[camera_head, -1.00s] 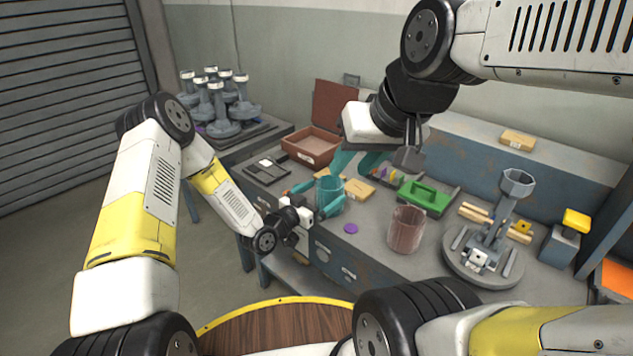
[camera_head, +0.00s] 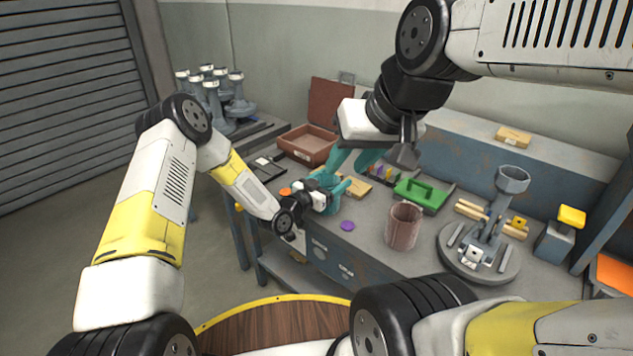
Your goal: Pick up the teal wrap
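The teal wrap (camera_head: 329,180) is an upright open-topped sleeve near the front edge of the workbench (camera_head: 375,247). It is now mostly hidden behind my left gripper (camera_head: 334,194), whose teal fingers are close in colour to it. That gripper is right at the wrap, but I cannot tell whether its fingers are closed on it. My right gripper (camera_head: 355,165) is above the bench, behind and slightly right of the wrap. Its teal fingers are apart, and I see nothing between them.
A reddish-brown wrap (camera_head: 403,226) stands right of the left gripper, with a purple disc (camera_head: 347,226) between. A green tray (camera_head: 423,196), a round grey fixture (camera_head: 478,262) and a brown open box (camera_head: 307,148) also stand on the bench.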

